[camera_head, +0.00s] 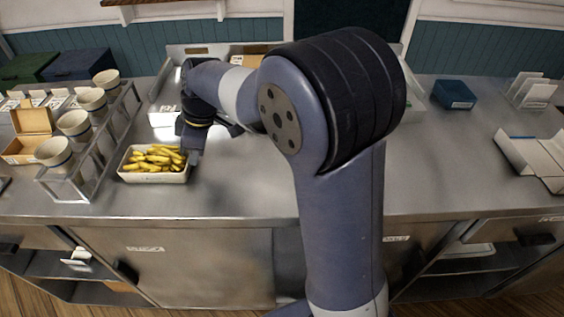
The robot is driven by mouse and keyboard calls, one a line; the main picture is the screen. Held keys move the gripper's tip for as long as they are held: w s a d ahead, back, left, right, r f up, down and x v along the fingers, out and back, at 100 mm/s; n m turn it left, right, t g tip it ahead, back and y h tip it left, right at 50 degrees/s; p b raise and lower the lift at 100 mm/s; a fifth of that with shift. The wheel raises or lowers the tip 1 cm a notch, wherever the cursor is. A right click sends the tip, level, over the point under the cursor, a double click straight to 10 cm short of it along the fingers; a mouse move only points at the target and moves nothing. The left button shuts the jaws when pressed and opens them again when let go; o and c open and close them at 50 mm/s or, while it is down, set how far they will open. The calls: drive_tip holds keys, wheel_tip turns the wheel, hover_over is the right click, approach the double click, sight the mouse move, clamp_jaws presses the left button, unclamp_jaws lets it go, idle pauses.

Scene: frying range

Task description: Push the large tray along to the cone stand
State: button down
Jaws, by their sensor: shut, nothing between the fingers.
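The large tray (150,177) is a pale, shallow tray full of yellow chips, standing on the steel counter left of my arm. The cone stand (68,190) is a clear rack to its left, holding several pale cones with dark bands. A narrow strip of counter shows between the tray and the stand's front part. My gripper (193,155) is shut and empty, low at the tray's right end. I cannot tell whether it touches the tray. My arm hides part of the counter behind.
An open cardboard box (30,135) stands left of the cone stand. Dark green and blue boxes (78,64) are at the back left. A blue box (454,94) and white holders (530,90) stand at the right. The counter front (230,205) is clear.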

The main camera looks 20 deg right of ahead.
drive_tip(key=shift+w+a, duration=0.25)
drive_tip(key=shift+a, duration=0.5)
drive_tip(key=shift+s+d+b, duration=0.2)
drive_tip(key=shift+s+d, duration=0.1)
drive_tip(key=shift+d, duration=0.75)
drive_tip(key=shift+s+d+b, duration=0.2)
drive_tip(key=shift+s+d, duration=0.15)
drive_tip(key=shift+d, duration=0.75)
drive_tip(key=shift+s+d+b, duration=0.2)
drive_tip(key=shift+s+d, duration=0.1)
drive_tip(key=shift+d, duration=0.75)
drive_tip(key=shift+r, duration=0.1)
wheel_tip(320, 180, up, 12)
drive_tip(key=p, duration=0.9)
wheel_tip(320, 180, down, 12)
drive_tip(key=b, duration=0.8)
drive_tip(key=shift+r+b, duration=0.1)
drive_tip(key=shift+b, duration=0.25)
